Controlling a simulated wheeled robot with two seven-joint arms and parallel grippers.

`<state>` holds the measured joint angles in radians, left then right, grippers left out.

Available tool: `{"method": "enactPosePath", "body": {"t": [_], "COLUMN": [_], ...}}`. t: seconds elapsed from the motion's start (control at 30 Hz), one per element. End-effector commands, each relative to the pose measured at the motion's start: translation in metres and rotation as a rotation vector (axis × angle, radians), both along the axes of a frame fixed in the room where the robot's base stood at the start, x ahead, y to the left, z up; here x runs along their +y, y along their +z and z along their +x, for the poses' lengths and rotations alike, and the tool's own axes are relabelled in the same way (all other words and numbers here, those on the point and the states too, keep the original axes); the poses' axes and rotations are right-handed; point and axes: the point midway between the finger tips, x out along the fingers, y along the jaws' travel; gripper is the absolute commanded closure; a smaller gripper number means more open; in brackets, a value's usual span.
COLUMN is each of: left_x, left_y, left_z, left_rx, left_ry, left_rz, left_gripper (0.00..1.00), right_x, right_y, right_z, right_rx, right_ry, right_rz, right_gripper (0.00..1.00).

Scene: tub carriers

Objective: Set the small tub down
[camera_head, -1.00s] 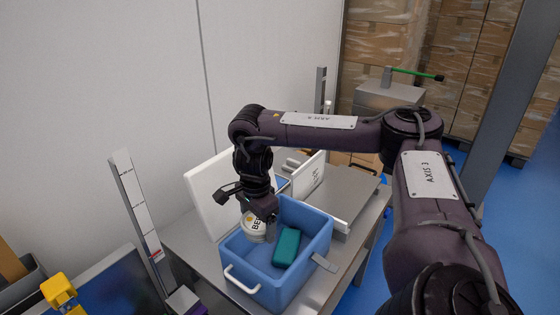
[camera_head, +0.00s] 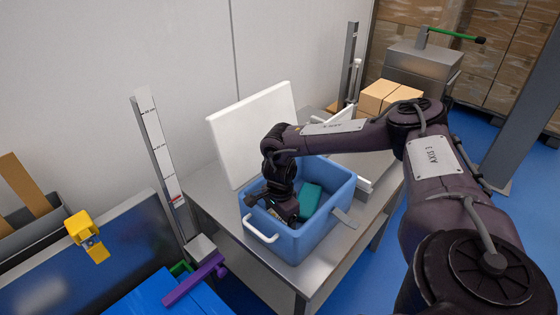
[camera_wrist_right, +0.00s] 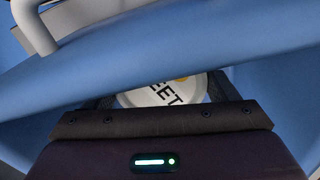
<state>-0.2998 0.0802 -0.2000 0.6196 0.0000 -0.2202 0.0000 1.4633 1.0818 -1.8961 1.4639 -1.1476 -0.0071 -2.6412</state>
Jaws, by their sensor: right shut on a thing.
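The small tub is white and round, with dark lettering ending in "EET" on its lid (camera_wrist_right: 160,91) in the right wrist view. My right gripper (camera_wrist_right: 158,97) is shut on it, with a finger on each side. In the head view the right gripper (camera_head: 284,208) reaches down inside the blue crate (camera_head: 308,238), at its near left part. It hides nearly all of the tub there. I cannot tell whether the tub touches the crate floor. My left gripper is not in view.
A teal block (camera_head: 311,198) lies in the crate, close to the right of the gripper. A white board (camera_head: 253,130) stands behind the crate. The crate's white handle (camera_head: 260,232) faces the near left. Cardboard boxes (camera_head: 387,97) stand farther back.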

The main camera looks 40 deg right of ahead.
Motion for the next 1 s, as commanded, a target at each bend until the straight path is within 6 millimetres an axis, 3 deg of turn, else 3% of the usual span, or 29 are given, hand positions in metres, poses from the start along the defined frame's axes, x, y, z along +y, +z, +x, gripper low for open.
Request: {"method": "enactPosePath", "body": {"t": [0.13, 0.5, 0.53, 0.67, 1.0], "left_x": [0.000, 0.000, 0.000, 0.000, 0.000], "left_y": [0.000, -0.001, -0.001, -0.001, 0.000], "left_z": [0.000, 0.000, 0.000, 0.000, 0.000], "left_rx": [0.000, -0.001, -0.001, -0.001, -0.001], "left_ry": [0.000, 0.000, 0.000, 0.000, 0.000], "left_rz": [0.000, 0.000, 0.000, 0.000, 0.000], "left_gripper": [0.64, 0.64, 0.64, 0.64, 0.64], "right_x": [0.000, 0.000, 0.000, 0.000, 0.000], "right_y": [-0.015, -0.020, -0.020, -0.019, -0.013], "right_z": [0.000, 0.000, 0.000, 0.000, 0.001], "right_rx": [-0.001, -0.001, 0.000, -0.001, -0.003], "right_ry": [0.001, 0.000, 0.000, 0.000, -0.001], "right_rz": [0.000, 0.001, 0.000, 0.000, 0.001], "right_gripper": [0.53, 0.53, 0.19, 0.02, 0.00]}}
